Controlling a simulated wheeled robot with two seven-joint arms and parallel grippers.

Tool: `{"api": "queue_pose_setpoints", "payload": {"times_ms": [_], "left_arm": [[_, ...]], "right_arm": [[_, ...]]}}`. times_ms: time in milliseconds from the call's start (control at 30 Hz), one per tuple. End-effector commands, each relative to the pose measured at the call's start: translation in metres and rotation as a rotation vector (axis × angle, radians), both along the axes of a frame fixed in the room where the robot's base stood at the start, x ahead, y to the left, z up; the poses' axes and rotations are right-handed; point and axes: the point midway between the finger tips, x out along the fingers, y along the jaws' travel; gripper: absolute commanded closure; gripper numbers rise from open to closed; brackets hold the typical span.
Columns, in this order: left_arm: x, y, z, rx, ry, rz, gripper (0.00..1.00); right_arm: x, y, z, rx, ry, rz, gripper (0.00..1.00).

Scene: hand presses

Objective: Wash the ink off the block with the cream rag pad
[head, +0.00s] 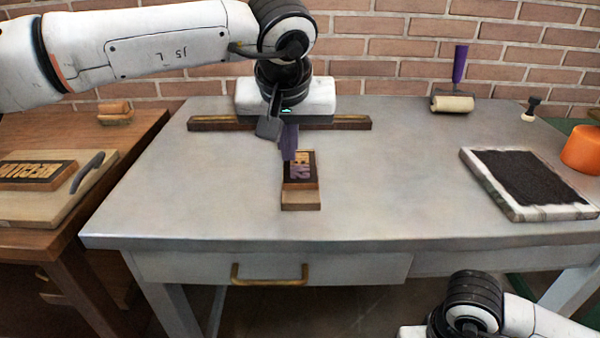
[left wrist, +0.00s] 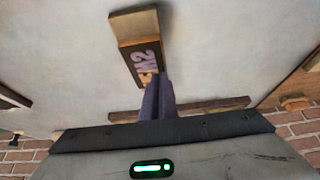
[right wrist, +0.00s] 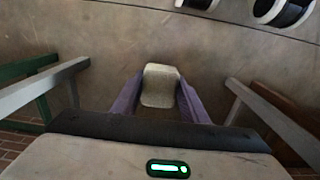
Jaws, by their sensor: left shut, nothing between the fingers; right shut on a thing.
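The block (head: 300,165) lies on the grey table in front of my left gripper, its dark face bearing raised letters with purple on them. A plain wooden part (head: 301,200) is at its near end. The block also shows in the left wrist view (left wrist: 145,62). My left gripper (head: 289,150) is shut and empty, pointing down at the block's far end; I cannot tell whether it touches. My right gripper (right wrist: 161,82) is shut on the cream rag pad (right wrist: 160,92), seen in the right wrist view. In the head view only part of my right arm shows, low at the right, off the table's front.
A wooden rail (head: 350,123) lies behind the block. A roller with a purple handle (head: 453,103) stands at the back right. A dark ink slab (head: 530,178) and an orange thing (head: 582,150) are at the right. A wooden side table (head: 135,130) stands left. The table's middle right is clear.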

Motion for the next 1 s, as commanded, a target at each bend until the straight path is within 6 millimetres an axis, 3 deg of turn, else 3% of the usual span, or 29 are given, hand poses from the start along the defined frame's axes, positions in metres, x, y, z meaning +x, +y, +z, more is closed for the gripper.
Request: {"api": "queue_pose_setpoints", "payload": {"times_ms": [567, 1000], "left_arm": [[0.000, 0.000, -0.004, 0.000, 0.000, 0.000, 1.00], [0.000, 0.000, 0.029, 0.000, 0.000, 0.001, 1.00]], "right_arm": [[0.000, 0.000, -0.001, 0.000, 0.000, 0.000, 0.78], [0.000, 0.000, 0.028, 0.000, 0.000, 0.000, 0.78]]}}
